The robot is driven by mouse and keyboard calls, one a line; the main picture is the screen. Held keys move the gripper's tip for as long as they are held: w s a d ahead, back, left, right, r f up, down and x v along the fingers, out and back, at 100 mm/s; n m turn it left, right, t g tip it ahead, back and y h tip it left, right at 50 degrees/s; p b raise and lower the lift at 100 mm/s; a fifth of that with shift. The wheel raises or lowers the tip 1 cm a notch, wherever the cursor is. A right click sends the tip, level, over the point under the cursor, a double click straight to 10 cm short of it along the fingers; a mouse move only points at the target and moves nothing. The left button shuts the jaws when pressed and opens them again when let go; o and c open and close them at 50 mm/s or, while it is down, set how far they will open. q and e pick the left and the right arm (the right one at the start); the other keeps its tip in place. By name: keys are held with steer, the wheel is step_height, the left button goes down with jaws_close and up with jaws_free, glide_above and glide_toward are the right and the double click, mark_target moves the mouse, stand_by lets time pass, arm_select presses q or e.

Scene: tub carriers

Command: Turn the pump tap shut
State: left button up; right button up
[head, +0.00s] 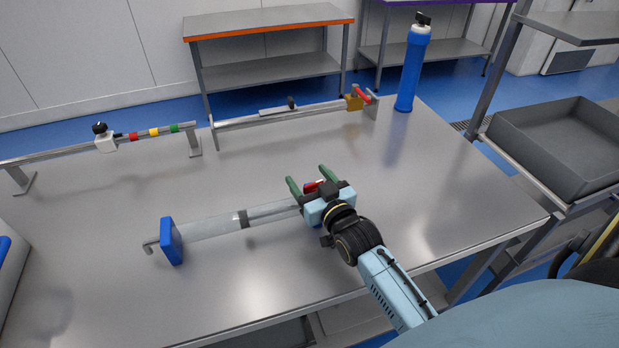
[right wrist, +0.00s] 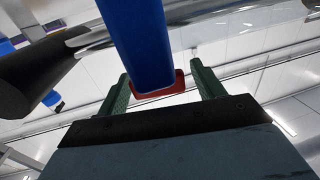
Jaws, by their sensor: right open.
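My right gripper (head: 309,180) is open at the right end of a pale tube (head: 208,227) with a blue end plate (head: 171,241). A small red part (head: 313,186) shows between its green fingers. In the right wrist view, a blue bar (right wrist: 145,40) with a red end (right wrist: 160,86) reaches between the open fingers (right wrist: 160,75), with gaps on both sides. The gripper hides much of this end, so I cannot tell how the tap is turned. A brass valve (head: 354,103) with a red lever (head: 362,95) sits on the far rail. My left gripper is out of view.
A blue cylinder (head: 409,75) with a black top stands at the table's far right corner. A rail (head: 160,134) with coloured bands lies at the far left. A grey tub (head: 510,143) sits on a rack at the right. The table (head: 430,190) is bare right of my gripper.

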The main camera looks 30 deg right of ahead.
steer(key=shift+w, duration=0.15)
steer(key=shift+c, duration=0.2)
steer(key=c, duration=1)
steer(key=shift+o, duration=0.2)
steer(key=shift+r+m+h+p, duration=0.15)
steer(key=shift+m+h+p, duration=0.35)
steer(key=shift+h, duration=0.3)
steer(key=shift+d+m+g+h, duration=0.15)
steer(key=shift+m+g+h, duration=0.15)
steer(key=shift+m+h, duration=0.35)
steer(key=o, duration=1)
